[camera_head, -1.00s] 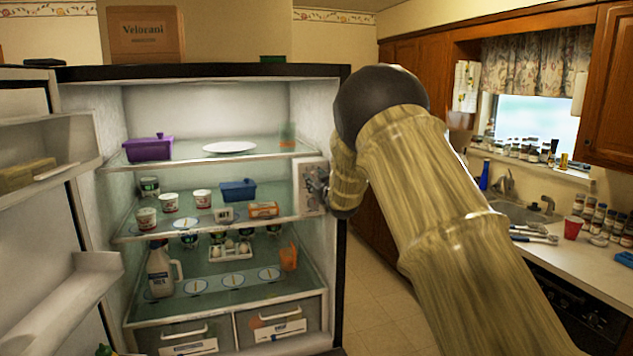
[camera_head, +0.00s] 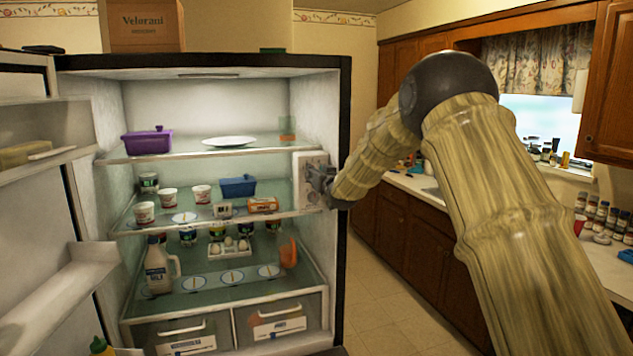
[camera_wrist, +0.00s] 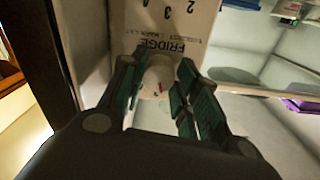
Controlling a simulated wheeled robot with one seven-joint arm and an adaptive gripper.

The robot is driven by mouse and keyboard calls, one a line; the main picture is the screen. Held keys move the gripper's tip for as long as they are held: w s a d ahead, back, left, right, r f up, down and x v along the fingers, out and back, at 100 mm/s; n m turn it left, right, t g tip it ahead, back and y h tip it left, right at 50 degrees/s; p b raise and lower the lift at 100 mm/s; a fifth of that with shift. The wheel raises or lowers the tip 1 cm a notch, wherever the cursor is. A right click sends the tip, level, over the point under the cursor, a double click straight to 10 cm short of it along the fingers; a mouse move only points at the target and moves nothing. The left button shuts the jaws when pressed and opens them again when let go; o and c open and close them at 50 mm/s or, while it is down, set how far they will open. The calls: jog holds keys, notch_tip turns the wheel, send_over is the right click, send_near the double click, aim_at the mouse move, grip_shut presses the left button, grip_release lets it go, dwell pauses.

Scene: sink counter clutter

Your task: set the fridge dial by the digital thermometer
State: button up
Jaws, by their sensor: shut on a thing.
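The fridge dial (camera_wrist: 158,82) is a pale round knob with a red mark, on a white control panel (camera_wrist: 180,22) lettered FRIDGE with upside-down numbers. The panel (camera_head: 309,163) is on the fridge's right inner wall in the head view. My gripper (camera_wrist: 159,74) is shut on the dial, one dark green finger on each side. In the head view my gripper (camera_head: 320,182) reaches the panel from the right and hides the dial there. A small pale box (camera_head: 222,210) on the middle shelf may be the digital thermometer; no reading is legible.
The open fridge door (camera_head: 40,150) stands at the left. A purple container (camera_head: 147,141) and white plate (camera_head: 229,141) sit on the top shelf (camera_head: 185,153). Cups, a blue tub (camera_head: 238,187) and an orange carton (camera_head: 263,205) stand on the middle shelf. Open floor (camera_head: 385,290) lies right of the fridge.

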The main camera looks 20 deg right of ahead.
jog(key=shift+m+b, duration=1.15)
jog(key=shift+m, duration=0.45)
jog(key=o, duration=1)
jog(key=s, duration=1.2)
jog(key=shift+d, duration=0.2)
jog(key=shift+f, duration=0.15)
